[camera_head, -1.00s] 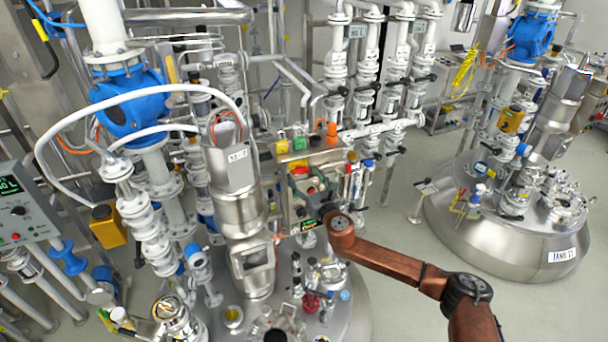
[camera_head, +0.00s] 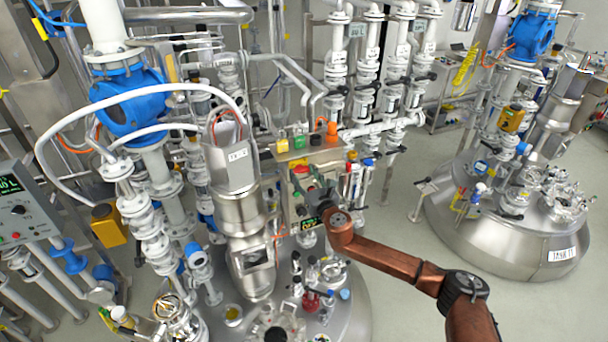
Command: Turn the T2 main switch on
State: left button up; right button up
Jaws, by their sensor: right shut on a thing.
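A small steel control box (camera_head: 288,203) stands behind the near tank, in the middle of the head view. A red part (camera_head: 301,170) shows on its face, and a small lit green display (camera_head: 308,223) sits low on it. My right arm comes in from the lower right. My right gripper (camera_head: 315,194) is at the box face, its dark fingers shut on what seems to be the T2 main switch. The fingers and wrist cover most of the switch, so its position cannot be read. My left gripper is not in view.
Yellow, green and orange items (camera_head: 299,141) stand on the box's top ledge. A tall steel agitator drive (camera_head: 244,215) rises left of the box. The near tank lid (camera_head: 345,300) carries several fittings. Another tank (camera_head: 480,240) stands at right, with clear floor between.

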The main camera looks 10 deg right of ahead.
jog(key=shift+m, duration=0.3)
jog(key=shift+c, duration=0.2)
jog(key=m, duration=0.4)
jog(key=shift+d, duration=0.1)
jog(key=m, duration=0.4)
jog(key=shift+f+m, duration=0.1)
jog(key=shift+m, duration=0.3)
jog(key=m, duration=0.4)
jog(key=shift+d+m, duration=0.1)
jog(key=shift+m, duration=0.2)
jog(key=shift+f+m, duration=0.15)
jog(key=shift+m, duration=1.75)
jog(key=shift+p, duration=0.3)
jog(key=o, duration=1.2)
jog(key=shift+c, duration=0.2)
